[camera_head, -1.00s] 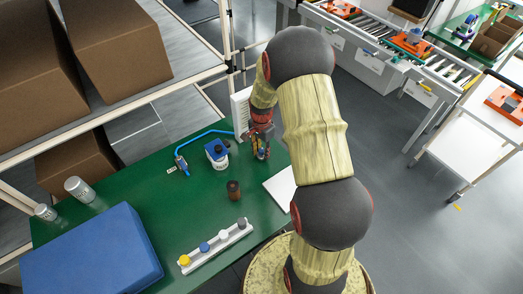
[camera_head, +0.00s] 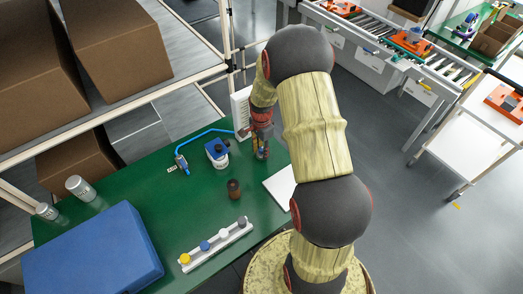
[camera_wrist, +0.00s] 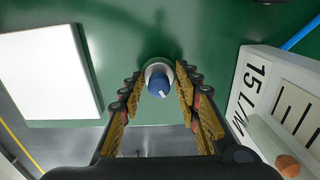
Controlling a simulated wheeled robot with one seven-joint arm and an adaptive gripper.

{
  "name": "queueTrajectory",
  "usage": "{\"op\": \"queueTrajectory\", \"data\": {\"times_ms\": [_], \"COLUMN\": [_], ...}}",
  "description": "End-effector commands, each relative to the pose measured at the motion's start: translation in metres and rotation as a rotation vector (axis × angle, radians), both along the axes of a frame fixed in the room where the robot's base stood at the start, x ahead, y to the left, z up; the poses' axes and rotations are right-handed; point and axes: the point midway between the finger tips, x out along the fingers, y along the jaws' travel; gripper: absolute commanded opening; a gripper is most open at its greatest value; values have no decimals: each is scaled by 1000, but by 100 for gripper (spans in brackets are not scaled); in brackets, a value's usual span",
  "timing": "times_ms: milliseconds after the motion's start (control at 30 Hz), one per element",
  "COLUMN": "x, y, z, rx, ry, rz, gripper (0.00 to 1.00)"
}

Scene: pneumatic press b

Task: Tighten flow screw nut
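My gripper (camera_wrist: 162,82) points down at the table beside the white flow meter in the wrist view. Between its fingertips is a round flow screw with a blue top (camera_wrist: 158,86) and a grey metal ring around it. Small gaps show on both sides of it, so the fingers look open around it and not closed on it. The white flow meter (camera_wrist: 285,85), marked "15 L/M", stands to the right in the wrist view. In the head view my gripper (camera_head: 261,152) is at the far right of the green table, and its fingers mostly hide the screw.
A white plate (camera_wrist: 45,72) lies left in the wrist view. On the green table (camera_head: 140,190) are a blue-and-white device (camera_head: 217,153), a brown cylinder (camera_head: 234,189), a rack with coloured caps (camera_head: 215,245) and a blue box (camera_head: 90,255). A shelf post (camera_head: 229,50) stands behind.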

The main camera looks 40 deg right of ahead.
Motion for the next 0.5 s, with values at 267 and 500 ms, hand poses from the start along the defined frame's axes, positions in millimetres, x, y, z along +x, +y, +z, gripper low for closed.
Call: {"op": "queueTrajectory", "data": {"times_ms": [267, 500], "x": [0, 0], "y": [0, 0], "z": [0, -1], "rx": [0, 0], "ry": [-1, 1], "rz": [1, 1], "gripper": [49, 49]}}
